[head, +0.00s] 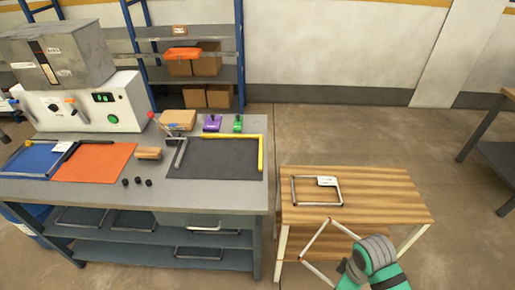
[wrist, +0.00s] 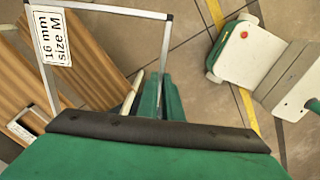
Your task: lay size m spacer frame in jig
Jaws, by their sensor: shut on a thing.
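The size M spacer frame is a thin grey rectangle; its label reads "16 mm size M" in the wrist view (wrist: 58,60). My gripper (wrist: 161,98) is shut on one bar of it, with green fingers on both sides. In the head view the held frame (head: 315,238) is tilted in the air at the front edge of the wooden table, beside my gripper (head: 347,265). The jig appears to be the dark mat (head: 215,160) on the grey bench, with a yellow fence (head: 261,153) at right and back and a grey bar at left. The mat is empty.
Another labelled frame (head: 317,204) lies on the wooden table (head: 390,205). The grey bench (head: 140,190) also holds an orange mat (head: 95,162), a blue mat (head: 30,160), small black pieces, and purple and green tools behind the jig. A gap separates bench and table.

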